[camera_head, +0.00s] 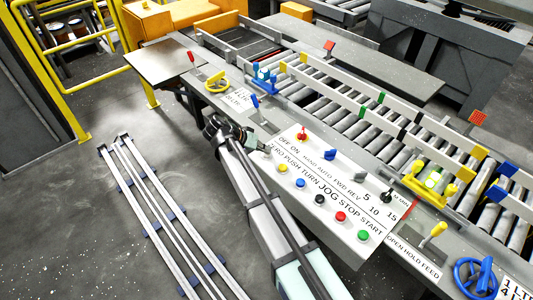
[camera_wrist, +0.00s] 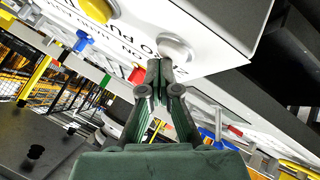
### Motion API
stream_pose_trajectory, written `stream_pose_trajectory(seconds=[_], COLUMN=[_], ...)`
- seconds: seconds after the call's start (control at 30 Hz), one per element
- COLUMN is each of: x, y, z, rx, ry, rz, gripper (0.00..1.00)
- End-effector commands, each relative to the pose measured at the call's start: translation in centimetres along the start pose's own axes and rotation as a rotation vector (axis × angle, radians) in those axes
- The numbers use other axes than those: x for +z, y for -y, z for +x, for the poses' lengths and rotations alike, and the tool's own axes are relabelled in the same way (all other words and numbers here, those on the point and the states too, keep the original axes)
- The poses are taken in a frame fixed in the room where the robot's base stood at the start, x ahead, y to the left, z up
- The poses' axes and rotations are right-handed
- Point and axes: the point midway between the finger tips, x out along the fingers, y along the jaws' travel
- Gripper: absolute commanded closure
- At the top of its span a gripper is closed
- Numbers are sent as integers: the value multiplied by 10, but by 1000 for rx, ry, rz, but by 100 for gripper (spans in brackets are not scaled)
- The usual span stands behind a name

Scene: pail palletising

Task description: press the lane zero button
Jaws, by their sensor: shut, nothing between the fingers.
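The control panel (camera_head: 345,195) carries a printed row reading ZERO, PUSH, TURN, JOG, STOP, START above a row of buttons. In the wrist view, a pale white-grey round button (camera_wrist: 175,51) stands at the panel's end, just beyond my fingertips. In the head view my arm and gripper hide the spot under ZERO. My gripper (camera_wrist: 158,68) is shut and empty, its tips overlapping the lower left edge of the pale button in the picture. I cannot tell whether they touch it. My gripper (camera_head: 240,135) is at the panel's left end in the head view.
A yellow button (camera_head: 283,171) is the pale button's neighbour, then a blue button (camera_head: 300,183), a black button (camera_head: 320,199), a red button (camera_head: 340,216) and a green button (camera_head: 363,235). Selector knobs stand behind. A roller conveyor (camera_head: 345,95) runs beyond the panel.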

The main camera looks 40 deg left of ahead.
Motion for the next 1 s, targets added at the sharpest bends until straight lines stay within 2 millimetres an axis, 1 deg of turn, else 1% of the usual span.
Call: stream_pose_trajectory(seconds=[0.47, 1.0], x=[1, -8], y=[1, -8], z=[2, -12], rx=[0, 0], ry=[1, 1], rz=[0, 0], gripper=[100, 100])
